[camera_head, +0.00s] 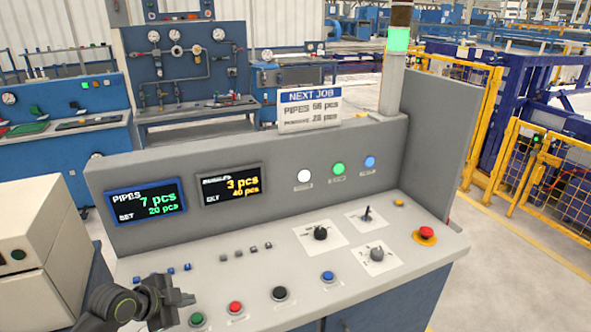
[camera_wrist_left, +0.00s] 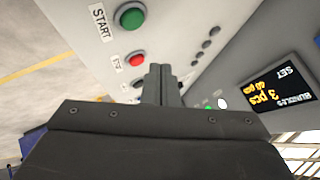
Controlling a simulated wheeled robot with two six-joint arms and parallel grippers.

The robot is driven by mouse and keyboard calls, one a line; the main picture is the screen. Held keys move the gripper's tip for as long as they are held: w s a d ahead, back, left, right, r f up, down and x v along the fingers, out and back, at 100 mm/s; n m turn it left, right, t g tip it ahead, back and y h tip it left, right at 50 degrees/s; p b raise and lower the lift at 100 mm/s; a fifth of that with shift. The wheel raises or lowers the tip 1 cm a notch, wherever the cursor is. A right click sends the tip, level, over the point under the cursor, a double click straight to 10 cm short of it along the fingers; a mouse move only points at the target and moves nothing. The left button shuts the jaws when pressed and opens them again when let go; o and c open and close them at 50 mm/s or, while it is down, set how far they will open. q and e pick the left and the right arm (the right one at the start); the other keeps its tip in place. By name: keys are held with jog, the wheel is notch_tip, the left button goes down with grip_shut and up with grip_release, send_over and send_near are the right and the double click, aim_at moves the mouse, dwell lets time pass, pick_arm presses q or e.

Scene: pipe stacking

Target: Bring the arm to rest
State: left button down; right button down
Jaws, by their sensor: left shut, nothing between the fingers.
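My left gripper (camera_head: 180,298) is at the lower left of the head view, over the front left part of the grey control panel (camera_head: 215,284). It is shut and holds nothing. In the left wrist view its closed fingers (camera_wrist_left: 160,86) stand together at the middle, in front of the panel. The green button (camera_head: 197,320) lies just below the gripper in the head view, and the red button (camera_head: 235,307) is to its right. The wrist view shows the green START button (camera_wrist_left: 131,16) and the red button (camera_wrist_left: 136,60) beside the fingers. I cannot tell the gripper's height above the panel. My right gripper is out of view.
A black button (camera_head: 280,293), a blue button (camera_head: 328,277), knobs and a red emergency stop (camera_head: 426,232) stick up from the panel. The pipes display (camera_head: 146,201) and bundles display (camera_head: 231,185) stand behind. A beige box (camera_head: 40,240) is at the left.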

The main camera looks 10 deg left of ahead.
pick_arm(q)
jog(key=s+f, duration=0.1)
jog(key=s, duration=0.1)
jog(key=s+d+f+n, duration=0.1)
jog(key=s+d+f+n+g, duration=0.1)
jog(key=s+f, duration=0.1)
jog(key=shift+s+y, duration=0.35)
jog(key=shift+y, duration=0.05)
jog(key=s+d+f+n+g+y, duration=0.15)
jog(key=s+n+g+y, duration=0.3)
jog(key=s+n, duration=1.3)
jog(key=s+a+f+m+b, duration=0.1)
jog(key=s+f+m, duration=0.2)
jog(key=f, duration=1)
jog(key=s+a+f+m+b, duration=0.1)
jog(key=s+f+m, duration=0.15)
jog(key=f, duration=1.05)
jog(key=s+d+f+g+b, duration=0.1)
jog(key=s+f+b, duration=0.1)
jog(key=s+f, duration=1.3)
notch_tip(320, 180, down, 4)
jog(key=shift+d+f+h, duration=0.1)
jog(key=shift+d+h, duration=0.05)
jog(key=shift+h, duration=0.2)
jog(key=shift+g, duration=0.25)
